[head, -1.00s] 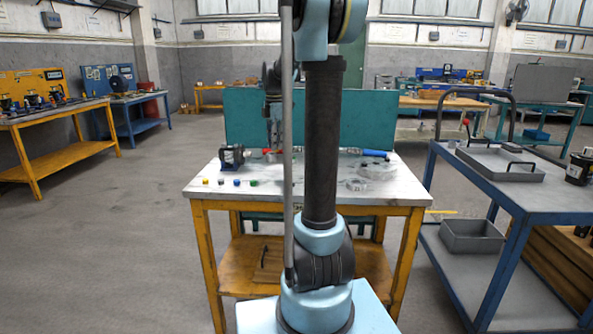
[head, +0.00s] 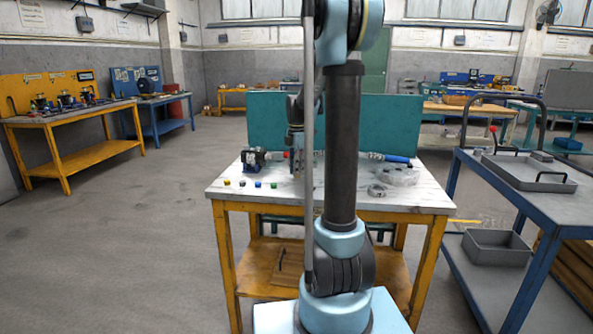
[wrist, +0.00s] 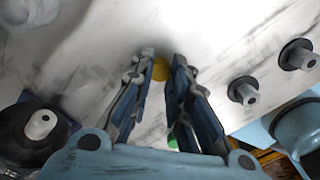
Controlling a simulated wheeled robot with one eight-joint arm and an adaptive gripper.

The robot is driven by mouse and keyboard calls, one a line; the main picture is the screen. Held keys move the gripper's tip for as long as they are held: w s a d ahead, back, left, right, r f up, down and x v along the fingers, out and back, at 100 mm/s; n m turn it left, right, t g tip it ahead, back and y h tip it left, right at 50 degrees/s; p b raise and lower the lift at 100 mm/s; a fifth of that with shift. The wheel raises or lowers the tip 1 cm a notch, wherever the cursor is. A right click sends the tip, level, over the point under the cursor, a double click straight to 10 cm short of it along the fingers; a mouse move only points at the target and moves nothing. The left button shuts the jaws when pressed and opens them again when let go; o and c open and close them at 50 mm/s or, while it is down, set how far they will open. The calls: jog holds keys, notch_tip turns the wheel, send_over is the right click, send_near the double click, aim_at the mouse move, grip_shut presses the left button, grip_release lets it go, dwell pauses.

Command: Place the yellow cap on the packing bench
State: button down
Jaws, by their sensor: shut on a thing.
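A small yellow cap (wrist: 160,68) shows between the fingertips of my gripper (wrist: 162,64) in the wrist view, partly covered by the right finger. The fingers are close together and shut on it, just over a white marbled surface. In the head view, my gripper (head: 298,168) is low over the white-topped bench with yellow legs (head: 345,205), partly hidden by my arm. I cannot make out the held cap there. A small yellow piece (head: 227,182) also lies at the front left of that bench top, in a row with blue and green pieces (head: 273,185).
A dark motor (head: 253,160) stands at the bench's back left. A blue-handled tool (head: 397,159) and clear round parts (head: 398,176) lie at the right. A blue cart (head: 510,185) stands to the right.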

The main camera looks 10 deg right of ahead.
jog(key=c, duration=1.5)
grip_release()
jog(key=shift+c, duration=0.2)
notch_tip(320, 180, up, 11)
jog(key=s+m, duration=0.4)
jog(key=s, duration=0.5)
jog(key=s+f+m+t, duration=0.1)
jog(key=s+f+m, duration=0.7)
jog(key=s, duration=0.5)
jog(key=s+f+m+t, duration=0.1)
jog(key=s+f+m, duration=0.8)
jog(key=s, duration=0.4)
jog(key=shift+f, duration=0.9)
